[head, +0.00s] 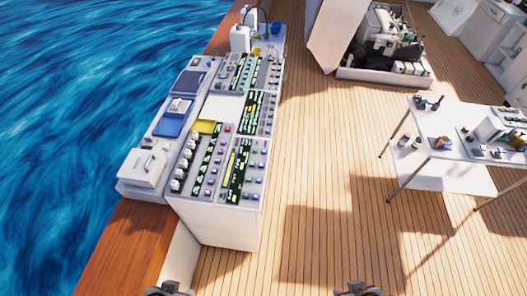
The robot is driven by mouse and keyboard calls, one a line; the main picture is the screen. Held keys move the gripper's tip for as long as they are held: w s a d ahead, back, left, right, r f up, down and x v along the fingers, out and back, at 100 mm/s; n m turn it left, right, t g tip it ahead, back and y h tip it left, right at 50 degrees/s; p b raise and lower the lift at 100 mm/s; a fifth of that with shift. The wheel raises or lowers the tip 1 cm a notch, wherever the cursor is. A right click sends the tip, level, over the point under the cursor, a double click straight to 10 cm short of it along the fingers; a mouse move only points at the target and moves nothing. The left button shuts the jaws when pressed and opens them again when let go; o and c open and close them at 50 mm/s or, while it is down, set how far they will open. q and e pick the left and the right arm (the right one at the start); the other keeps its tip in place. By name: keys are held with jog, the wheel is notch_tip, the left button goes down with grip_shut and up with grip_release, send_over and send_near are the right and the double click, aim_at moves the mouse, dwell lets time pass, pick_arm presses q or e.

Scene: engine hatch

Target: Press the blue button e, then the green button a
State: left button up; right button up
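A long control console (217,222) stands on the left side of the deck. Its sloped top carries dark panels with green markings (239,170) and rows of small coloured buttons (256,170). The buttons are too small for me to read any letter, so I cannot tell which is blue button e or green button a. My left gripper (168,289) and my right gripper (361,289) show only at the bottom edge, cut off by the frame. Both are well apart from the console. I cannot see whether their fingers are open or shut.
A white table (447,172) with small items stands at the right. An open engine hatch (385,75) is at the back. A yellow item (206,127) and a blue item (169,127) lie on the console. The wooden deck (320,180) between is clear. Water lies beyond the left edge.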

grip_shut()
dwell(1.6)
